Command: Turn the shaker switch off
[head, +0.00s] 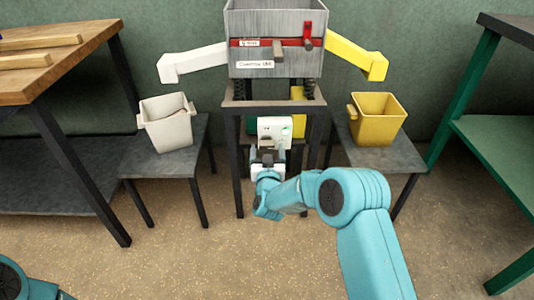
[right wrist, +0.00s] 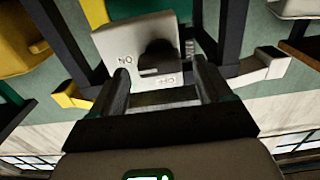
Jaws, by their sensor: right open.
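The shaker (head: 277,30) is a grey box on a dark stand, with a white chute on the left and a yellow chute on the right. In the right wrist view the switch plate (right wrist: 112,50) appears upside down, with ON and OFF lettering and a dark knob (right wrist: 158,58). My right gripper (head: 267,158) is open in front of the switch box. In the right wrist view its fingers (right wrist: 164,88) stand either side of the knob's line, apparently empty. My left gripper is out of view.
A white bin (head: 166,122) and a yellow bin (head: 377,119) stand on low side tables. A wooden-topped bench (head: 70,75) is at left and a green-framed table (head: 490,140) at right. The floor in front is clear.

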